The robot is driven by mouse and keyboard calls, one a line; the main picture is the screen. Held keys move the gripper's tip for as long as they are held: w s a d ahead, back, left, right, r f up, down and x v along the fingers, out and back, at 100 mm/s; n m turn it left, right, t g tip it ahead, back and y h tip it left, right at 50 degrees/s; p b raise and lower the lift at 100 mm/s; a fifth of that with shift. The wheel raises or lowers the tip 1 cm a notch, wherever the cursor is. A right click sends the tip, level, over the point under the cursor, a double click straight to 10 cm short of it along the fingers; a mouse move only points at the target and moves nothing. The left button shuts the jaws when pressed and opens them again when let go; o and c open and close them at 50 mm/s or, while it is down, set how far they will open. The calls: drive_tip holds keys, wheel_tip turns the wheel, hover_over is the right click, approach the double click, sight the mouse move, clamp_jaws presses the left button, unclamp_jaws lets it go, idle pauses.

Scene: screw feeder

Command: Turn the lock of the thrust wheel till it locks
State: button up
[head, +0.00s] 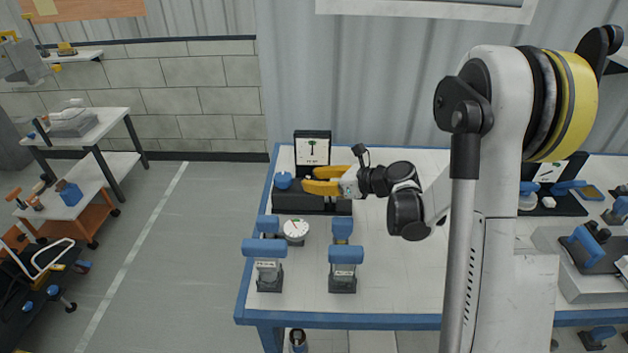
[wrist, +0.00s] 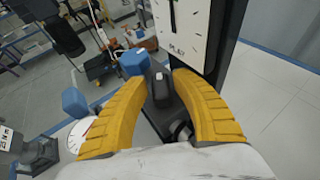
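A black device (head: 290,202) stands at the left end of the table, with an upright sign panel (head: 313,150) behind it. A blue knob (head: 283,180) sits on its left part and shows beyond my fingers in the wrist view (wrist: 133,63). My gripper (head: 311,178) has two yellow fingers spread apart over the device. In the wrist view, a dark upright knob (wrist: 161,92) shows between the open fingers, with gaps on both sides. My fingers hide it in the head view. No label marks the thrust wheel or its lock, so I cannot tell which part is which.
A round white dial gauge (head: 295,230) and blue-topped devices (head: 264,262) (head: 343,265) stand in front of the black device. The sign panel rises close beside my right finger in the wrist view (wrist: 185,35). The table (head: 405,285) is clear toward its front middle.

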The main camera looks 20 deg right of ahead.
clamp_jaws()
drive_tip(key=shift+s+m+t+h, duration=0.1)
drive_tip(key=shift+m+t+h, duration=0.2)
drive_tip(key=shift+m+h, duration=0.1)
drive_tip(key=m+t+h+b, duration=0.1)
drive_tip(key=h, duration=0.1)
drive_tip(key=m+t+h+b, duration=0.1)
drive_tip(key=m, duration=0.1)
drive_tip(key=shift+a+m+h, duration=0.2)
drive_tip(key=shift+m+h, duration=0.1)
drive_tip(key=shift+h, duration=0.1)
drive_tip(key=shift+m+t+h+b, duration=0.3)
drive_tip(key=shift+m+h+b, duration=0.4)
drive_tip(key=shift+m+h, duration=0.6)
drive_tip(key=shift+d+m+h, duration=0.1)
drive_tip(key=shift+m+h, duration=0.2)
drive_tip(key=shift+h, duration=0.2)
unclamp_jaws()
